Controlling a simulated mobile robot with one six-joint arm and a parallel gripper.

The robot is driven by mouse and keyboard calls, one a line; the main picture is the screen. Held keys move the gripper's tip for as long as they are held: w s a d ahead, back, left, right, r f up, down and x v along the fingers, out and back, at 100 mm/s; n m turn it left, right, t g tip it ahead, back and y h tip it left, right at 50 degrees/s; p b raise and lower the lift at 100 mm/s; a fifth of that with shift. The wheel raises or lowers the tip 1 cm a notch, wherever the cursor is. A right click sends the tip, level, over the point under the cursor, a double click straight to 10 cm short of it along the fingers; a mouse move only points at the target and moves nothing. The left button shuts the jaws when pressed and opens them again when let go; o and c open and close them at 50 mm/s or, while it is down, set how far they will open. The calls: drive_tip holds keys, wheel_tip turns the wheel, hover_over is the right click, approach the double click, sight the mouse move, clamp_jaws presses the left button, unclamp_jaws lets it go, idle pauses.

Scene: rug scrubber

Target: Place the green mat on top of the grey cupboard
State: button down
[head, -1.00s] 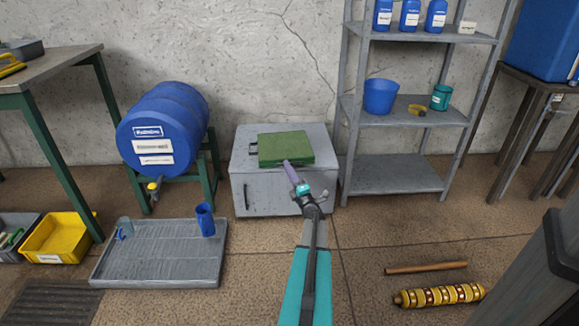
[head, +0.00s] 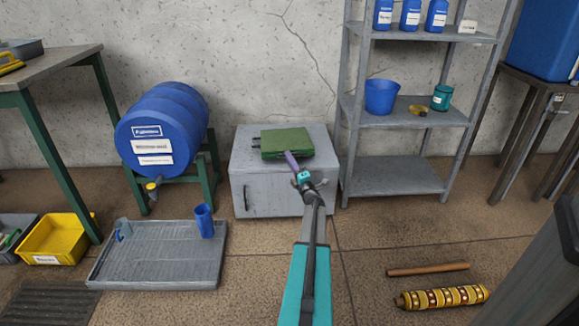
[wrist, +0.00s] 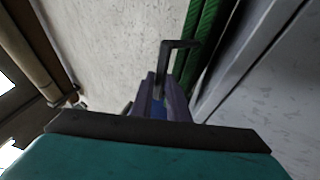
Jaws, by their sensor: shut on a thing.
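The green mat (head: 287,141) is a thick, flat rectangle with a dark fitting at its left side. In the head view it is over the top of the grey cupboard (head: 266,190), toward the middle and right. My gripper (head: 290,155) reaches its near edge with purple fingers. In the wrist view the fingers (wrist: 163,90) are shut at a dark bracket-like handle beside the mat's green edge (wrist: 205,40). The cupboard's pale grey surface (wrist: 265,75) runs close alongside. I cannot tell whether the mat touches the cupboard top.
A grey metal shelf (head: 400,190) stands close on the cupboard's right. A blue barrel (head: 165,130) on a green stand is to its left. A grey tray (head: 155,260) with cups lies on the floor. A wooden rod (head: 428,269) and a yellow patterned roll (head: 442,297) lie at the right.

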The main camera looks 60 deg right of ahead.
drive_tip(key=f, duration=0.1)
drive_tip(key=f+b, duration=0.1)
drive_tip(key=d+f+b, duration=0.1)
drive_tip(key=shift+w+d+f, duration=0.1)
drive_tip(key=shift+w+f, duration=0.15)
drive_tip(key=shift+w, duration=0.05)
idle(0.3)
drive_tip(key=c, duration=2)
unclamp_jaws()
drive_tip(key=shift+f, duration=0.1)
